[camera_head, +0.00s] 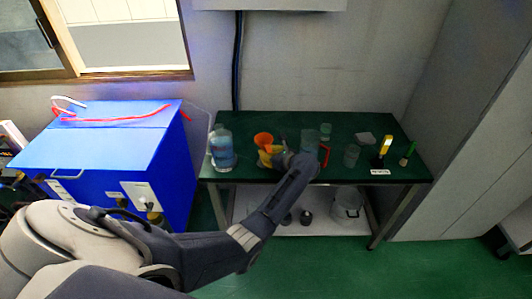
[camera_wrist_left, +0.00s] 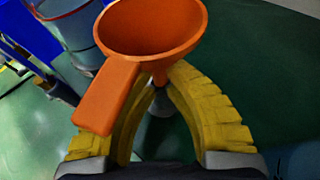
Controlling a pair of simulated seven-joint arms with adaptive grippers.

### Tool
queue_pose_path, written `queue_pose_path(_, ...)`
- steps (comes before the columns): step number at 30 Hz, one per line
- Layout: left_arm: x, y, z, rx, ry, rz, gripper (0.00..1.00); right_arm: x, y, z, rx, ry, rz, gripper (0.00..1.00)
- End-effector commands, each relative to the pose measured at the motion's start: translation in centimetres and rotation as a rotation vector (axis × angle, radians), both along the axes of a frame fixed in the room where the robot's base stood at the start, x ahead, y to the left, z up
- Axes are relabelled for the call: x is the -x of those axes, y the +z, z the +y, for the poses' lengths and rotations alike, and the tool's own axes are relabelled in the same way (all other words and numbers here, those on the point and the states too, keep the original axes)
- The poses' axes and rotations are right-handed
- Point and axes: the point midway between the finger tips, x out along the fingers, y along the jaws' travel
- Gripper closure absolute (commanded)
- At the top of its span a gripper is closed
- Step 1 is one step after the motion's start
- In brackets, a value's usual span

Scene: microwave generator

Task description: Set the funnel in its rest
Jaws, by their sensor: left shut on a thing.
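The orange funnel (camera_head: 263,139) is above the left part of the dark green table, beside a large bottle. In the left wrist view the funnel (camera_wrist_left: 150,28) shows its wide bowl opening and a flat handle pointing towards me. My left gripper (camera_head: 268,157) has yellow ribbed fingers. In the wrist view its fingertips (camera_wrist_left: 160,78) close below the bowl, around the funnel's neck. A small grey piece shows under the neck; I cannot tell whether it is the stem or the rest. No funnel rest can be made out clearly. My right gripper is in neither view.
A large bluish bottle (camera_head: 222,148) stands left of the funnel. Clear vessels (camera_head: 309,140), a red-handled item (camera_head: 324,155) and a yellow-and-black item (camera_head: 384,148) stand to the right. A blue cabinet (camera_head: 120,160) is left of the table.

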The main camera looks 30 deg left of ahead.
Motion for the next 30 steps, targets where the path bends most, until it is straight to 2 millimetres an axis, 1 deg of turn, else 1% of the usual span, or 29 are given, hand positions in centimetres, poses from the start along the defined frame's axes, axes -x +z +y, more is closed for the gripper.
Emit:
queue_pose_path(2, 0.0, -0.2, 0.0, 0.002, 0.000, 0.001, 1.00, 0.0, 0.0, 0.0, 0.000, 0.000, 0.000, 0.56)
queue_pose_path(3, 0.0, -0.2, 0.0, 0.002, 0.000, 0.001, 0.83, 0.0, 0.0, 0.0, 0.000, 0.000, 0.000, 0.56)
queue_pose_path(6, 0.0, -0.2, 0.0, 0.002, 0.000, 0.001, 0.71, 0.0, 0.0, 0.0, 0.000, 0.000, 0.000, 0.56)
queue_pose_path(9, 0.0, -0.2, 0.0, 0.002, 0.000, 0.001, 0.62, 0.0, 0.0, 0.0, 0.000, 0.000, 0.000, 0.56)
queue_pose_path(16, 0.0, -0.2, -0.1, 0.001, 0.000, 0.001, 0.62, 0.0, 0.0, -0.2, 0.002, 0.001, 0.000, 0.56)
queue_pose_path(20, 0.2, 0.0, -0.7, 0.003, -0.001, 0.001, 0.62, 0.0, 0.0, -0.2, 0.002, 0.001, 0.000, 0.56)
queue_pose_path(23, 0.5, 0.5, -1.9, 0.003, -0.003, 0.000, 0.62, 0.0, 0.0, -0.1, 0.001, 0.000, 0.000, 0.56)
queue_pose_path(30, 1.7, 2.1, -5.6, 0.004, -0.002, 0.000, 0.62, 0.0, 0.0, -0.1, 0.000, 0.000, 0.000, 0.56)
